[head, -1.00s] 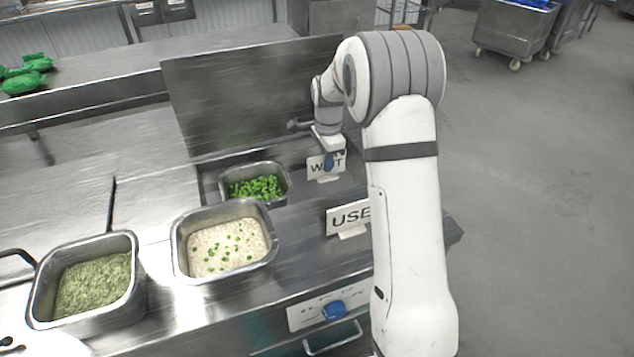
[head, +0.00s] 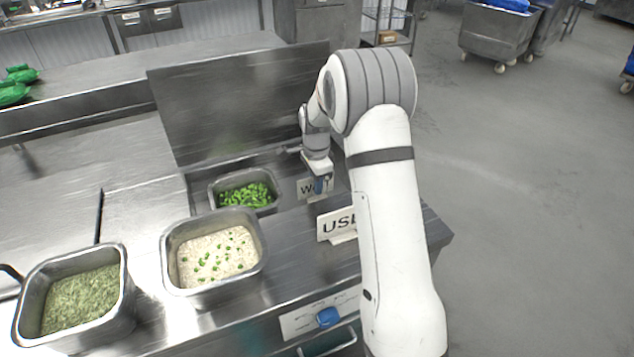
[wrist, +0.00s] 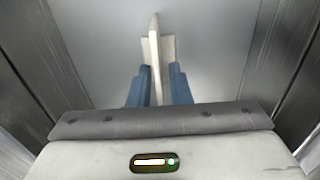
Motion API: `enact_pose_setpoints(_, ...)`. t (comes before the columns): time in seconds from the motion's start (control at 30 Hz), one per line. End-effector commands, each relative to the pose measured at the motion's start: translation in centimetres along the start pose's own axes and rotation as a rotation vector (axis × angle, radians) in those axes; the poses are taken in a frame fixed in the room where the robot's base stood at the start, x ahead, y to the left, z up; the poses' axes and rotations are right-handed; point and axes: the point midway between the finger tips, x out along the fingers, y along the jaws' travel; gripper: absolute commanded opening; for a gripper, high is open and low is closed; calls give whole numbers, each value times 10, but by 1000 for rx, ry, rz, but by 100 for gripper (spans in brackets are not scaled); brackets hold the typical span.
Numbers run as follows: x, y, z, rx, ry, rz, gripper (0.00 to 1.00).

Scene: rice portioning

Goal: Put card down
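A white card with black lettering (head: 304,189), partly hidden, stands upright beside the pan of green peas. My gripper (head: 320,184) is low over this card, with its blue fingers reaching down in front of the lettering. In the wrist view the card (wrist: 154,45) is seen nearly edge-on, with its pale foot below. The blue fingers of my gripper (wrist: 160,75) straddle the card, one on each side. They look parted, with a narrow gap showing beside the card. A second white card, reading "USE" (head: 336,224), stands nearer on the counter, partly hidden by my arm.
A metal pan of peas (head: 246,207), a pan of rice with a few peas (head: 172,265) and a pan of green herbs (head: 30,322) stand on the steel counter (head: 150,200). An upright steel panel (head: 240,105) rises behind.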

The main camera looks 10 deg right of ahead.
Motion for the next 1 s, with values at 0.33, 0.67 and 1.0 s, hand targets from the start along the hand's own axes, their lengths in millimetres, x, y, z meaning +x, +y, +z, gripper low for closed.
enact_pose_setpoints(0.33, -2, 0, 1, -1, 0, 0, 26)
enact_pose_setpoints(0.67, -53, -1, 1, -2, 1, -6, 26)
enact_pose_setpoints(1.0, -113, -1, 1, -2, 0, -1, 26)
